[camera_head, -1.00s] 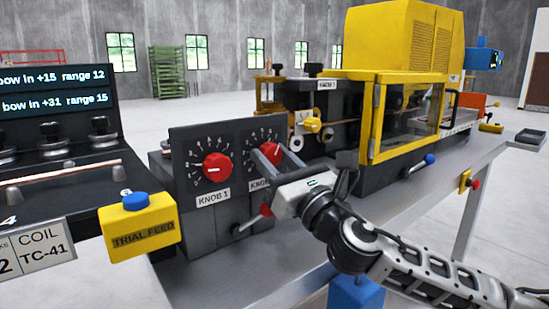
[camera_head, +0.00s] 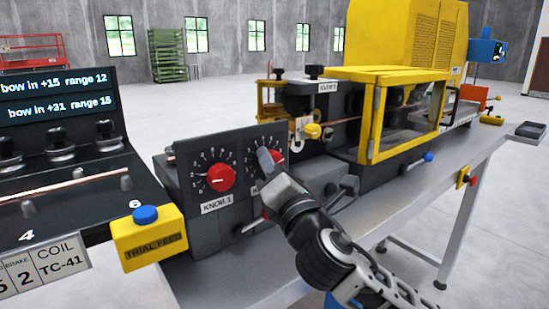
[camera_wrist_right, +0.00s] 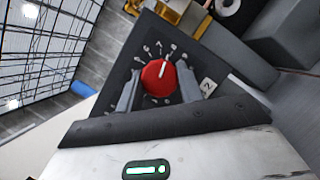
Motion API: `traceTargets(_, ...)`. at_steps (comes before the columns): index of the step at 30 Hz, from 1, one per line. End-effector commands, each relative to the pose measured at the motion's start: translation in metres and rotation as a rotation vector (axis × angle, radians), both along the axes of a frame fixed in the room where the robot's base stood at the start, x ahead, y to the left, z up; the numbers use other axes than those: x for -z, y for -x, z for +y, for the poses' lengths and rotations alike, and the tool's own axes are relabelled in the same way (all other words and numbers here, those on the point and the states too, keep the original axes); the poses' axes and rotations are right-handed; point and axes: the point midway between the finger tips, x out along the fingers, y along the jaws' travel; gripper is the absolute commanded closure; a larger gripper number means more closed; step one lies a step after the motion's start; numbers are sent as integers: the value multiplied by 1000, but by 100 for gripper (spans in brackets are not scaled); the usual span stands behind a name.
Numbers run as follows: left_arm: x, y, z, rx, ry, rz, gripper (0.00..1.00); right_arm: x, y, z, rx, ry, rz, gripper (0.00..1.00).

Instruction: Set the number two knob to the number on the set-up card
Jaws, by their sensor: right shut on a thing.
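The number two knob (camera_wrist_right: 158,77) is red with a white pointer line; in the right wrist view it sits between the fingers of my right gripper (camera_wrist_right: 158,88), which is shut on it. Its pointer points up and slightly right in that view, toward dial marks too small to read surely. In the head view my right gripper (camera_head: 268,162) covers this knob and most of its label. The knob 1 dial (camera_head: 221,177) is red, to its left. The set-up card (camera_head: 45,267) at lower left shows "COIL TC-41", "BRAKE" and digits, partly cut off. My left gripper is not in view.
The yellow trial feed box (camera_head: 150,240) with a blue button stands left of the knob panel. A display (camera_head: 58,95) shows two "bow in" lines. A yellow-framed machine guard (camera_head: 405,115) rises behind and right of my right arm.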

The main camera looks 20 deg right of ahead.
Motion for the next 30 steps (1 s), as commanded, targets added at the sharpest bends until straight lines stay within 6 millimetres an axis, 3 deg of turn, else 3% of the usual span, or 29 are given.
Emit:
traceTargets(23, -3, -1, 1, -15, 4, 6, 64, 1, 0, 1, -2, -101, 39, 86)
traceTargets(24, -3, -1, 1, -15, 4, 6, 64, 1, 0, 1, -2, -100, 39, 58)
traceTargets(26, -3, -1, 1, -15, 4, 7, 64, 1, 0, 1, -2, -100, 39, 41)
traceTargets(30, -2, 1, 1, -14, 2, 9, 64, 1, 0, 1, -1, -99, 38, 41)
